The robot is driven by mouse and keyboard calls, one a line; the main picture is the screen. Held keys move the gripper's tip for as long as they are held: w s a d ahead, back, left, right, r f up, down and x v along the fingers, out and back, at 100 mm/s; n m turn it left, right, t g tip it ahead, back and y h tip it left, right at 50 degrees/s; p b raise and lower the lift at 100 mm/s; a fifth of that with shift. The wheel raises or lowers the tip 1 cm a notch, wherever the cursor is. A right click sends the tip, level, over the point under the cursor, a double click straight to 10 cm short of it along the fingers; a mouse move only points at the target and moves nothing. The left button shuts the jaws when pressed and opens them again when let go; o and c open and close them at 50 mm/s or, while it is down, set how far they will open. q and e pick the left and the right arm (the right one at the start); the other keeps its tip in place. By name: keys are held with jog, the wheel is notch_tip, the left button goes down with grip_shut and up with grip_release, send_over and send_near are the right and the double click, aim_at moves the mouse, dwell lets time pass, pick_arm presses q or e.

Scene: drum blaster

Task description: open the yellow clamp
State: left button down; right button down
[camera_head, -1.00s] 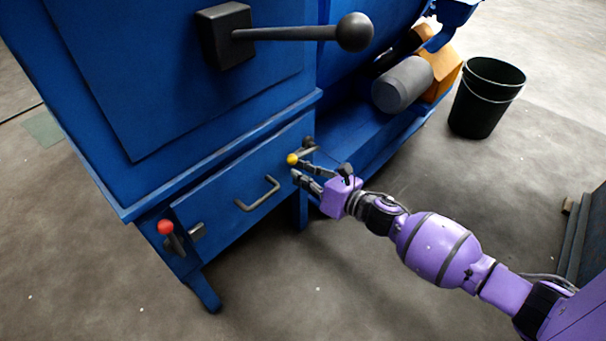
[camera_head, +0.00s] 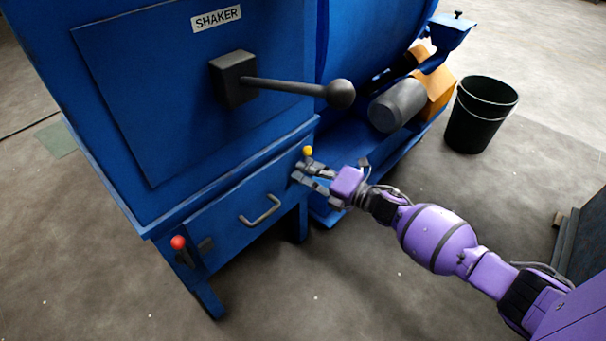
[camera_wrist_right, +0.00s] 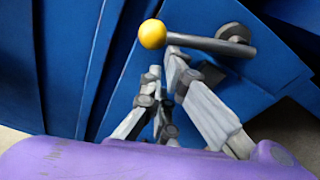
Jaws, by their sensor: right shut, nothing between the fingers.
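The yellow clamp is a dark lever with a yellow ball knob (camera_head: 308,151), at the upper right corner of the blue door panel (camera_head: 225,222). In the right wrist view the knob (camera_wrist_right: 153,34) sits at the left end of the grey lever (camera_wrist_right: 208,43), which runs right to a round pivot (camera_wrist_right: 236,34). My right gripper (camera_head: 296,178) is just below the knob, fingers shut and empty. In the wrist view its fingertips (camera_wrist_right: 164,66) are just under the lever near the knob; I cannot tell if they touch. My left gripper is not in view.
A red-knobbed clamp (camera_head: 178,243) is at the door's left end, with a door handle (camera_head: 261,210) between. A large black lever (camera_head: 300,87) juts out above. A black bucket (camera_head: 480,115) stands right of the machine. The floor in front is clear.

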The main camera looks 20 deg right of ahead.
jog(key=shift+w+d+r+m, duration=0.3)
jog(key=shift+d+r+m, duration=0.4)
jog(key=shift+m, duration=0.3)
jog(key=shift+w+d+r, duration=0.15)
jog(key=shift+d+r, duration=0.05)
jog(key=shift+d, duration=0.25)
